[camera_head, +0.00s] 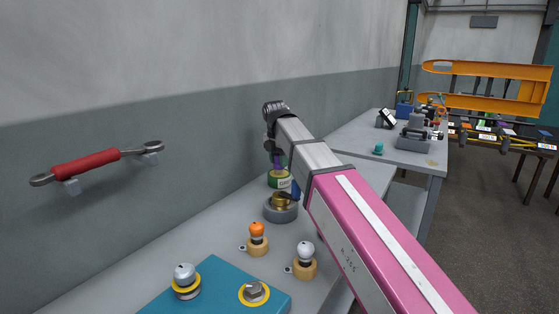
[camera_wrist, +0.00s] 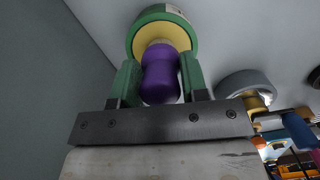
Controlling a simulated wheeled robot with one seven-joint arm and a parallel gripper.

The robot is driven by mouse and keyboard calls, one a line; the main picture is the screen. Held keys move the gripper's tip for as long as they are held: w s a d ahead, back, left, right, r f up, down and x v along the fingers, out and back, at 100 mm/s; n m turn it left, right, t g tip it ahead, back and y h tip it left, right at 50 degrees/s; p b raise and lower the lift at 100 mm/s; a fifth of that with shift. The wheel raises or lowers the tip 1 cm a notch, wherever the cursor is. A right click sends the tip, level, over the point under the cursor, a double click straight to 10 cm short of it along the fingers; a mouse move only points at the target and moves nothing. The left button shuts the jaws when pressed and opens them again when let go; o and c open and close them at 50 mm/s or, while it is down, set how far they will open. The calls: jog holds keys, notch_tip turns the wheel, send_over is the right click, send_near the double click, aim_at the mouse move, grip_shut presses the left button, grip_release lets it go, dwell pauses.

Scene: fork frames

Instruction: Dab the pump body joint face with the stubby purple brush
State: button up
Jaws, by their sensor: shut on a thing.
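The stubby purple brush (camera_wrist: 160,72) is between the green fingers of my gripper (camera_wrist: 158,84), which is shut on its handle. Its lower end points into a round green tin (camera_wrist: 182,23) with a yellow inside; the bristles are hidden. In the head view the purple handle (camera_head: 278,161) shows just above the tin (camera_head: 277,180), near the wall. A grey round part (camera_head: 281,214) with a brass-coloured centre stands just in front of the tin, and also shows right of my gripper in the wrist view (camera_wrist: 243,82). I cannot tell surely whether it is the pump body.
An orange-topped knob (camera_head: 257,231), a white-topped knob (camera_head: 305,250) and a blue mat (camera_head: 218,284) with two fittings lie nearer on the bench. A second bench (camera_head: 345,137) with equipment stands behind.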

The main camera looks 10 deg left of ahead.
dwell(0.4)
jog(key=shift+r, duration=3.45)
